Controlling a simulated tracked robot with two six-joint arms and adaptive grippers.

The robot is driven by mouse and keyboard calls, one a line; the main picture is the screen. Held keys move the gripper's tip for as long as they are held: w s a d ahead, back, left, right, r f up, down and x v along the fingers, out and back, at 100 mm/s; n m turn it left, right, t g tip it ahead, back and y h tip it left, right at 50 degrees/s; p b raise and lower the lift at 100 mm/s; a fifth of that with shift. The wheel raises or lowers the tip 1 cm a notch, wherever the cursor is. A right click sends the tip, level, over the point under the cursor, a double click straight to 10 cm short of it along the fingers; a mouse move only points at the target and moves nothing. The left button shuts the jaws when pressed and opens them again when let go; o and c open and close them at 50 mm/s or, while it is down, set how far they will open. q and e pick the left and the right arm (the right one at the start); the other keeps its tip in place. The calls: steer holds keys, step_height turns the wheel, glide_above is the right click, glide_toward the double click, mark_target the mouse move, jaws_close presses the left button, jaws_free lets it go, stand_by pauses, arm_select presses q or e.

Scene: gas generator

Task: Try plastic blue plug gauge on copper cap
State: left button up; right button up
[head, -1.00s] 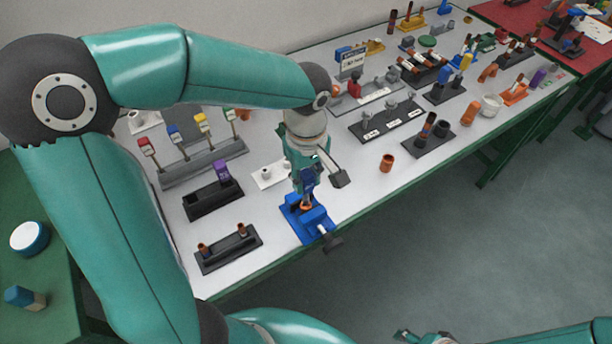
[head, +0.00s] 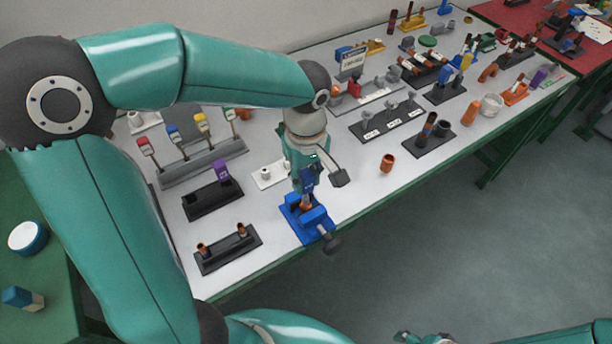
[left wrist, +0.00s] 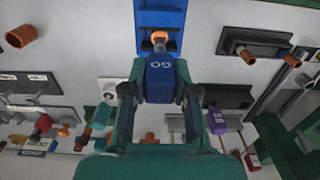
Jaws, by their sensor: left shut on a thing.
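The blue plastic plug gauge (left wrist: 160,80), marked "GO", is between the fingers of my left gripper (left wrist: 160,98), which is shut on it. In the head view my left gripper (head: 307,172) holds the gauge (head: 308,182) over a blue vise (head: 313,228) near the table's front edge. The orange-brown copper cap (left wrist: 159,37) sits in the vise (left wrist: 160,18) at the gauge's far end. The gauge's tip is at the cap's mouth; I cannot tell how deep it reaches. My right gripper (head: 408,337) shows only partly at the bottom edge.
A black holder with two brown pieces (head: 228,250) stands left of the vise. Behind it is a black holder with a purple gauge (head: 221,168). A loose copper fitting (head: 387,163) lies to the right. The table around that fitting is clear.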

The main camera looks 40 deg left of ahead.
arm_select(q)
steer(key=shift+f, duration=0.2)
steer(key=shift+f+b, duration=1.15)
steer(key=shift+b, duration=0.05)
steer(key=shift+r, duration=0.1)
steer(key=shift+r+p, duration=1.15)
steer(key=shift+r, duration=0.25)
steer(key=shift+r, duration=0.1)
step_height(320, 180, up, 4)
steer(key=p, duration=0.3)
